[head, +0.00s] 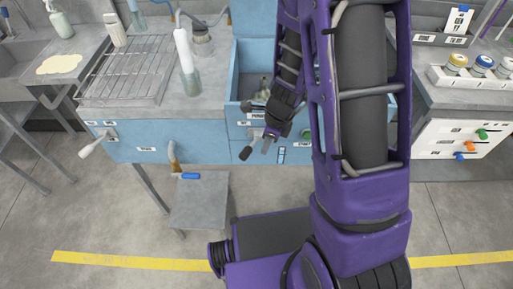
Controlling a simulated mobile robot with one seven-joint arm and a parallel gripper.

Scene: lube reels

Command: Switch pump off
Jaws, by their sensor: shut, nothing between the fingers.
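My gripper (267,147) is at the front of the blue cabinet (215,152), below its open drawer section, pointing down. Its fingers look shut and empty. A small lever with a dark grip (245,153) hangs at the cabinet front just left of my fingertips; I cannot tell whether they touch. Small white labels, one of them at the right (302,144), sit on this front, too small to read surely. A blue marked strip (281,155) is just right of the fingers. Which control is the pump switch, and its position, I cannot tell. My arm covers the cabinet's right part.
A white-handled lever (92,147) sticks out at the cabinet's left. A small grey table (200,203) holds a blue item (190,176) under a spout (173,155). A wire rack (125,70) and clear bottle (188,65) stand on the counter. Colored knobs (482,134) are at right.

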